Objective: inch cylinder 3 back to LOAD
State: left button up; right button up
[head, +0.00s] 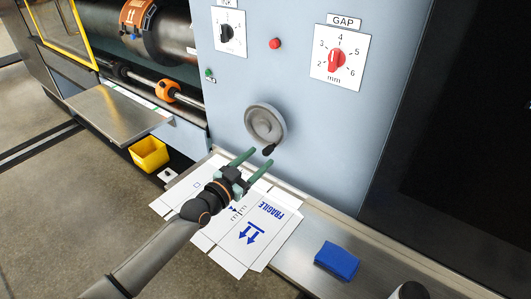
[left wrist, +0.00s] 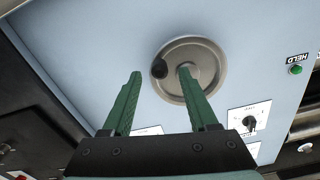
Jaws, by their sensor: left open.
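A grey handwheel (head: 265,123) with a black crank knob (head: 268,149) is mounted on the blue-grey panel. The knob is at the wheel's lower right in the head view. My left gripper (head: 261,157) is open and empty just below the wheel, its green fingers pointing towards the panel. In the left wrist view the knob (left wrist: 159,68) appears between the fingertips; I cannot tell the depth gap. A dark cylinder (head: 175,30) with an orange printing plate (head: 137,22) shows at upper left; no number is readable.
The panel carries a red GAP dial (head: 337,59), a black dial (head: 226,33), a red button (head: 275,43) and a green HELD lamp (left wrist: 296,70). Printed cardboard (head: 245,240) and a blue block (head: 337,262) lie on the metal ledge. A yellow bin (head: 149,153) stands left.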

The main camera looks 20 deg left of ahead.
aim_at(265, 153)
pick_arm(q)
jog(key=shift+x, duration=1.85)
grip_shut()
